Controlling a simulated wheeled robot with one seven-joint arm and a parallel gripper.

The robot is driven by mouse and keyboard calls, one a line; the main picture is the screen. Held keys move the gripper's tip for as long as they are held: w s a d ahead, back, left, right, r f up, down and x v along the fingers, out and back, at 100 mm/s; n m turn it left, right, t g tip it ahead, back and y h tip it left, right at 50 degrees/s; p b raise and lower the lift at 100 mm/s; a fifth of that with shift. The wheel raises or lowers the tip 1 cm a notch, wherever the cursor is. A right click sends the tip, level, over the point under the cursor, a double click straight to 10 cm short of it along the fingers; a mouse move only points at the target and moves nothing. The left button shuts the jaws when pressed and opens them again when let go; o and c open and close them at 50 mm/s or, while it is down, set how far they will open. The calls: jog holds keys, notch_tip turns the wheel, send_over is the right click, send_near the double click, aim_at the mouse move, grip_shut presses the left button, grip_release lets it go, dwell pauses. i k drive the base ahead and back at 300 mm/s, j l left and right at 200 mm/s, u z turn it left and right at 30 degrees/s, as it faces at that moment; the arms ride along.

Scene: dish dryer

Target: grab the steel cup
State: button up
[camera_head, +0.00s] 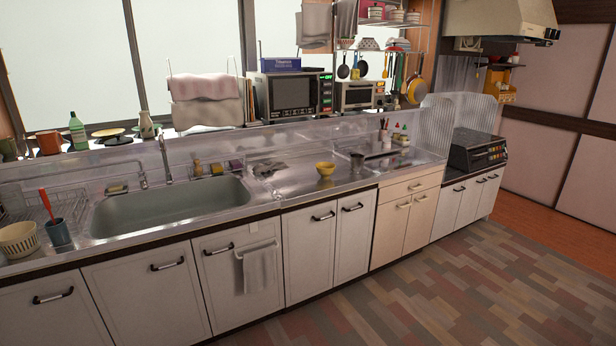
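A small grey metallic vessel (357,161) stands on the steel counter (300,186), right of a yellow bowl (325,169). It looks like a steel cup, but it is small and its shape is hard to make out. Another small metallic container (385,137) stands farther right near the back wall, with thin things sticking up from it. I cannot tell for sure which of the two is the steel cup. My gripper is not in view.
The sink (170,208) is left of the bowl, with a faucet (165,155) behind it. A dish rack (65,208) and a blue cup (58,233) stand at the far left. A ribbed clear screen (436,125) closes the counter's right end. The floor (440,285) in front is clear.

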aim_at(356, 160)
jog(key=i, duration=2.15)
jog(key=i+u, duration=0.2)
jog(key=i, duration=0.25)
jog(key=i+l+u, duration=0.15)
jog(key=i, duration=0.25)
jog(key=i+l+u, duration=0.2)
jog(key=i, duration=0.25)
jog(key=i+l+u, duration=0.2)
jog(key=i, duration=0.2)
